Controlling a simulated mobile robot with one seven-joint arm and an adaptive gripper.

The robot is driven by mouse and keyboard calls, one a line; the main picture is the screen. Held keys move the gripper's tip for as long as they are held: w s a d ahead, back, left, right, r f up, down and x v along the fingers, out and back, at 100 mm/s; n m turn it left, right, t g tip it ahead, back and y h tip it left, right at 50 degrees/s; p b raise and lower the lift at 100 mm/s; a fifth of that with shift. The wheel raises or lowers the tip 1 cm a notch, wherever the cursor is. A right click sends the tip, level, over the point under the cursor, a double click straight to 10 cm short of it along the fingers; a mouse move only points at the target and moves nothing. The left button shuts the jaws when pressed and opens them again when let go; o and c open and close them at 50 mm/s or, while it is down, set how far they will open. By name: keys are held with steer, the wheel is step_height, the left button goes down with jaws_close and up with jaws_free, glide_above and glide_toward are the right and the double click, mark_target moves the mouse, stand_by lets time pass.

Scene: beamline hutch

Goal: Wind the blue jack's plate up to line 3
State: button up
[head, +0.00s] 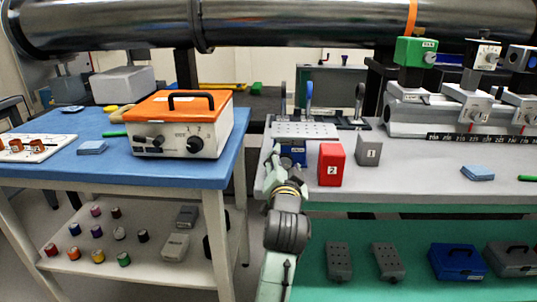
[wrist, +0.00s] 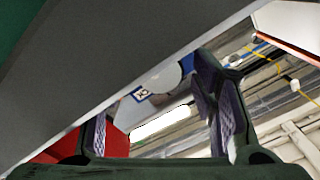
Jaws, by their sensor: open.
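A blue block-like body (head: 294,153), which I take for the blue jack, stands at the bench's front edge in the head view, partly hidden by my arm. Its plate and line marks cannot be made out. My gripper (head: 278,162) is in front of the bench edge, close to this body; whether they touch cannot be told. In the wrist view my gripper (wrist: 160,105) is open, its two fingers apart.
A red block marked 2 (head: 331,164) and a grey block marked 1 (head: 369,149) stand right of the blue body. A perforated plate (head: 305,130) is behind. An orange-topped instrument (head: 182,124) sits on the blue table at left.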

steer(key=n, duration=0.6)
steer(key=shift+b, duration=0.35)
steer(key=s+b, duration=0.3)
steer(key=s, duration=0.5)
steer(key=shift+s+f, duration=0.25)
steer(key=shift+f, duration=0.05)
